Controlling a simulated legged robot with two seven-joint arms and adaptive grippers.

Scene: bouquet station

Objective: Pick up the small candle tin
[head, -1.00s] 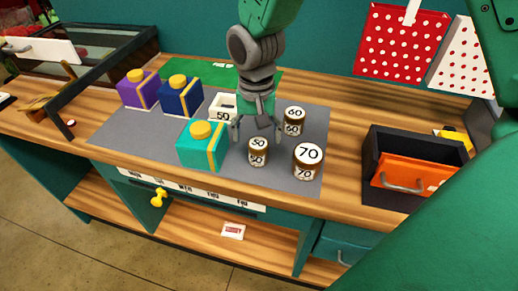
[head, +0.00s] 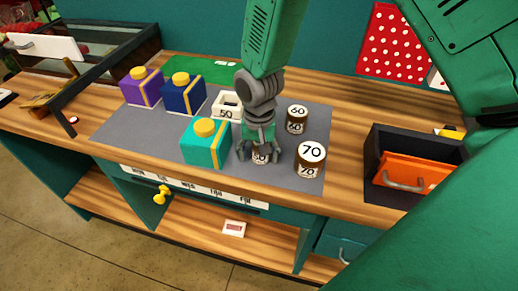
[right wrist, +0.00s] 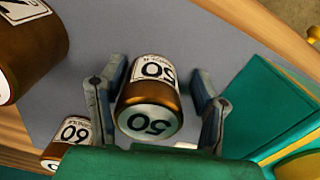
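The small candle tin (head: 260,157), brown with a white label marked 50, stands on the grey mat. It is partly hidden behind my right gripper (head: 259,158) in the head view. In the right wrist view the tin (right wrist: 150,100) sits between the two spread fingers of my right gripper (right wrist: 158,72). A gap shows on each side of it, wider on the right. My right gripper is open. A tin marked 60 (head: 296,119) stands behind, and a larger tin marked 70 (head: 310,158) stands close on the right. My left gripper is not in view.
A teal gift box (head: 205,145) stands just left of the gripper. Blue (head: 183,97) and purple (head: 141,88) boxes and a white holder marked 50 (head: 227,112) stand farther back. A black bin with an orange drawer (head: 415,172) is at the right.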

